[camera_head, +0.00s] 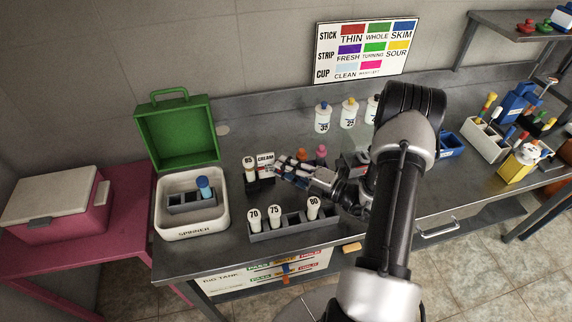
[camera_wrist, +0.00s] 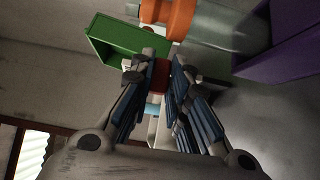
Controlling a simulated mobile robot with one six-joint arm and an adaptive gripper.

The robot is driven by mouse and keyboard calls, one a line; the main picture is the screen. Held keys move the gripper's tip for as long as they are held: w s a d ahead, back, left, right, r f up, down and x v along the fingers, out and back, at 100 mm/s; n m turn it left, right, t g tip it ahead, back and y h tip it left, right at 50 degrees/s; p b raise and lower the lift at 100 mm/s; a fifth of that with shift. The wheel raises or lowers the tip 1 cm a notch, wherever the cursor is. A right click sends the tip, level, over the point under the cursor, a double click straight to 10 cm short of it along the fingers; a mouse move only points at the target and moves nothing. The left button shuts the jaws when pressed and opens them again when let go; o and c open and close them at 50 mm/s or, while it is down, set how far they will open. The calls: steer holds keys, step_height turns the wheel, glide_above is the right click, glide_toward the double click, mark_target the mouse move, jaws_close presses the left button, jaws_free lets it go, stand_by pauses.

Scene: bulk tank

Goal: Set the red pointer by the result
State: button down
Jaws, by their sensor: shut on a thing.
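Whether this piece is the red pointer I cannot tell.
A tube marked 85 (camera_head: 249,170) stands left of the card. A grey rack (camera_head: 290,230) with tubes 70, 75 and 80 is in front. The white spinner (camera_head: 190,230) with its green lid (camera_head: 175,130) open is at left. Capped bottles stand behind.

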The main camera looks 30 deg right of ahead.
steer(key=c, duration=1.5)
jaws_free()
steer(key=v, duration=1.2)
steer(key=shift+r, duration=0.1)
steer(key=shift+s, duration=0.1)
